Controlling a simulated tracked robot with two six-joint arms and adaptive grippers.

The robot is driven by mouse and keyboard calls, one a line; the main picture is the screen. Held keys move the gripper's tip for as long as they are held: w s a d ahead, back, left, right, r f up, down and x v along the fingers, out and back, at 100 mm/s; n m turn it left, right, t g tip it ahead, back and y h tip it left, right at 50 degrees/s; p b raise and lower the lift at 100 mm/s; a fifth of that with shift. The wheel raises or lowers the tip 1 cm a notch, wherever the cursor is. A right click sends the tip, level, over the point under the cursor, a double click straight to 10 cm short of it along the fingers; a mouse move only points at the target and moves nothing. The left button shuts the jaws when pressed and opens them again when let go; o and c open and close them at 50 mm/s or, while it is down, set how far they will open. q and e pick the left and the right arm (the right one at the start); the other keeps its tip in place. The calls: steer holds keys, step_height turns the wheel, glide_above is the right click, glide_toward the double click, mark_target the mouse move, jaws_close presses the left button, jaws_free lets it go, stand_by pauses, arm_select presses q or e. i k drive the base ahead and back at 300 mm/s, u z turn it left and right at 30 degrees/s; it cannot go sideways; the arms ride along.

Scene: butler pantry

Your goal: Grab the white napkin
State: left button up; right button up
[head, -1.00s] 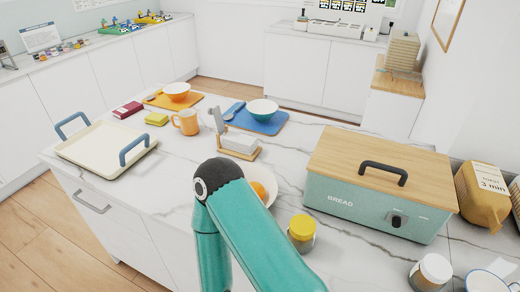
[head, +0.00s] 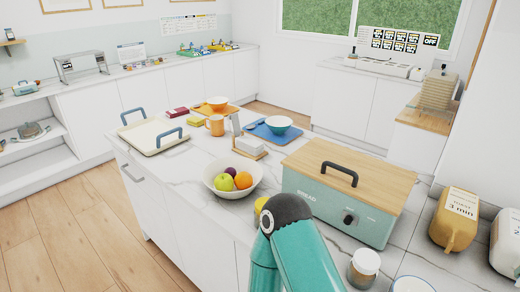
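A white block-like item (head: 249,147) sits in a wooden holder with an upright piece, near the middle of the marble island. I cannot tell whether it is a folded white napkin or something else. No other white napkin can be made out. A teal arm link of mine with a dark joint rises from the bottom edge, in front of the bread box. Neither gripper shows in the head view.
A fruit bowl (head: 212,188) stands left of the teal bread box (head: 338,202). A cream tray (head: 140,138) with blue handles lies at the island's left end. An orange mug (head: 215,126) and a blue mat (head: 257,132) with a bowl are behind. Marble left of the fruit bowl is clear.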

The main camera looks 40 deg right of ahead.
mark_target(251, 144)
steer(key=u, duration=0.75)
steer(key=i, duration=1.2)
steer(key=z, duration=2.3)
steer(key=k, duration=0.9)
steer(key=z, duration=0.2)
steer(key=i, duration=0.35)
